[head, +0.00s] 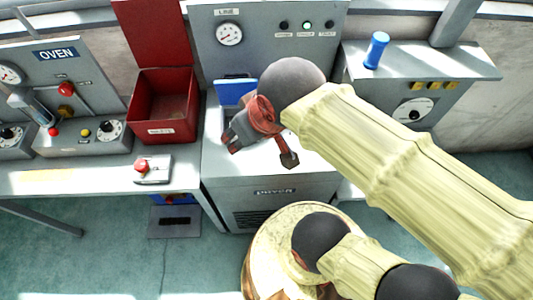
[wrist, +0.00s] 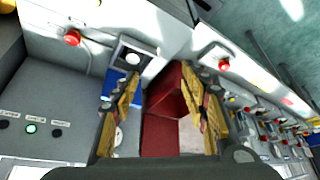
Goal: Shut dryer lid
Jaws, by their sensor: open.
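A grey cabinet (head: 285,205) stands in the middle of the head view, with a front label that seems to read DRYER. Its top is partly hidden by my arm, and I cannot make out a separate lid on it. A red box (head: 165,105) to its left has a red lid (head: 150,30) standing up open; its small label is unreadable. My gripper (head: 260,150) is open and empty above the cabinet's top, right of the red box. In the wrist view, the red box (wrist: 160,135) shows beyond and between the spread fingers, apart from them.
A grey unit with a blue handle (head: 375,50) stands at right. A round wooden-looking top (head: 262,250) is in front.

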